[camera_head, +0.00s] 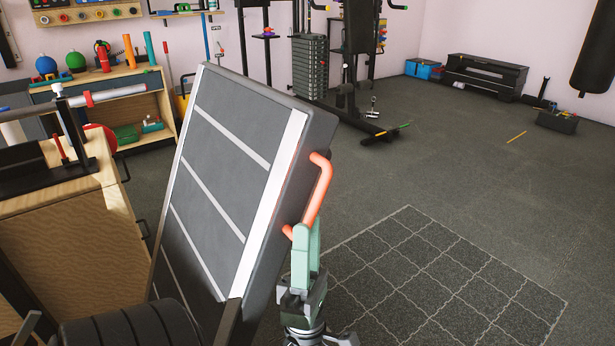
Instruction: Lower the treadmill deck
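The treadmill deck (222,175) stands tilted steeply up, with a dark belt face, pale cross stripes and a white strip (270,208) along its right edge. An orange-red handle (321,188) sticks out from the deck's right side. The fingers hide part of the handle's lower bend. The deck's lower end is partly hidden behind a dark ribbed part (130,328) at the bottom.
A rectangle of dark floor tiles with pale outlines (440,285) lies clear to the right of the deck. A wooden cabinet (75,235) stands close on the left. Shelves with balls and weights (135,95) and a weight machine (310,65) stand behind.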

